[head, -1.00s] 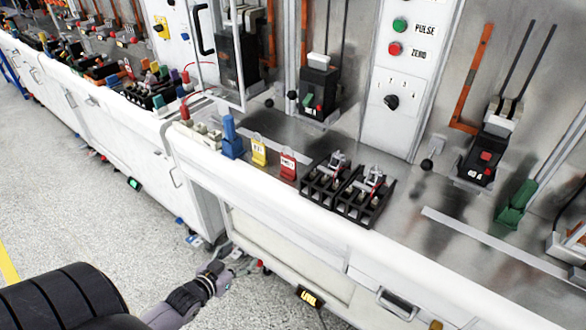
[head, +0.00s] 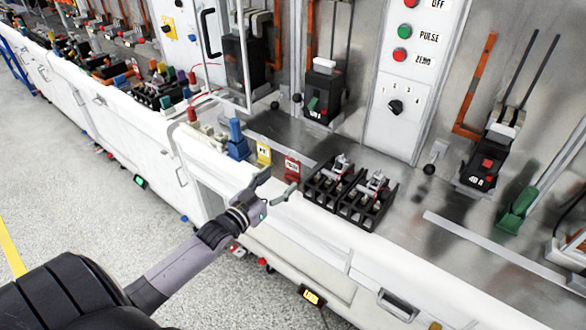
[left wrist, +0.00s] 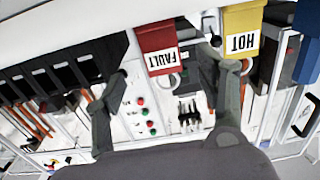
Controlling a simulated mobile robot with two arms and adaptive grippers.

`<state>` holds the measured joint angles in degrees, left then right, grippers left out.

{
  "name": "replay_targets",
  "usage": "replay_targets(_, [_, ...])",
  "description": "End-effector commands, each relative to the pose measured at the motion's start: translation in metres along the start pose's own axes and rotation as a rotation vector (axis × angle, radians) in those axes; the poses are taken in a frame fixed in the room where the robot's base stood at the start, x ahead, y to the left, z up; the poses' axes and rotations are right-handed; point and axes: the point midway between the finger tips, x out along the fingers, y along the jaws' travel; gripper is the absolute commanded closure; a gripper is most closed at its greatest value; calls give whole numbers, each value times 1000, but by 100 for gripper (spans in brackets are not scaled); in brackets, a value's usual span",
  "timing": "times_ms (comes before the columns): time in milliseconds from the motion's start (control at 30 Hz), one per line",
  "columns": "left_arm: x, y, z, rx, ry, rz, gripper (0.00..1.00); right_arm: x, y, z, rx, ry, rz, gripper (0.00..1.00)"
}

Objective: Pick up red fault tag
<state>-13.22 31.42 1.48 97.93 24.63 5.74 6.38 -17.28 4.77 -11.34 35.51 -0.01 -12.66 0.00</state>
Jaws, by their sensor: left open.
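The red fault tag (head: 292,167) stands near the front edge of the bench, right of the yellow tag (head: 264,153). In the left wrist view the red tag (left wrist: 158,48) shows upside down with the label FAULT, beside the yellow HOT tag (left wrist: 241,38). My left gripper (head: 277,186) is open and empty, just in front of and below the red tag. In the left wrist view its fingers (left wrist: 165,68) spread to either side of the red tag, with no contact that I can make out. My right gripper is not in view.
A blue block (head: 237,145) stands left of the yellow tag. A black rack (head: 347,193) with small parts stands close on the right of the red tag. The bench's white front edge (head: 310,212) runs just below. Bare metal surface (head: 285,126) lies behind the tags.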

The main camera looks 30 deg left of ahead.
Motion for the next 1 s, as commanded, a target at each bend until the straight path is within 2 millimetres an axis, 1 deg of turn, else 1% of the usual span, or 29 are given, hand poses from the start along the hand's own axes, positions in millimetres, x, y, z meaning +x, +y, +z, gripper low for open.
replay_targets(33, [8,0,-2,-1,2,0,35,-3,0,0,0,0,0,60])
replay_targets(100, [15,0,-1,-1,1,-1,35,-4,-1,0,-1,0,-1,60])
replay_targets(267, [24,0,0,0,0,0,35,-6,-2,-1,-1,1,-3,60])
replay_targets(367, [31,-1,-2,0,1,-1,35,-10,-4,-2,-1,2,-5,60])
replay_targets(533, [55,-2,-5,1,1,-1,35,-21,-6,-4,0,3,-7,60])
replay_targets(700, [72,-2,-2,0,0,-1,35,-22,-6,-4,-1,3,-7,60])
replay_targets(800, [75,-1,-1,0,-1,0,35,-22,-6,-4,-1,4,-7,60])
replay_targets(1000, [75,-1,0,0,-1,0,35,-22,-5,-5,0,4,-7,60])
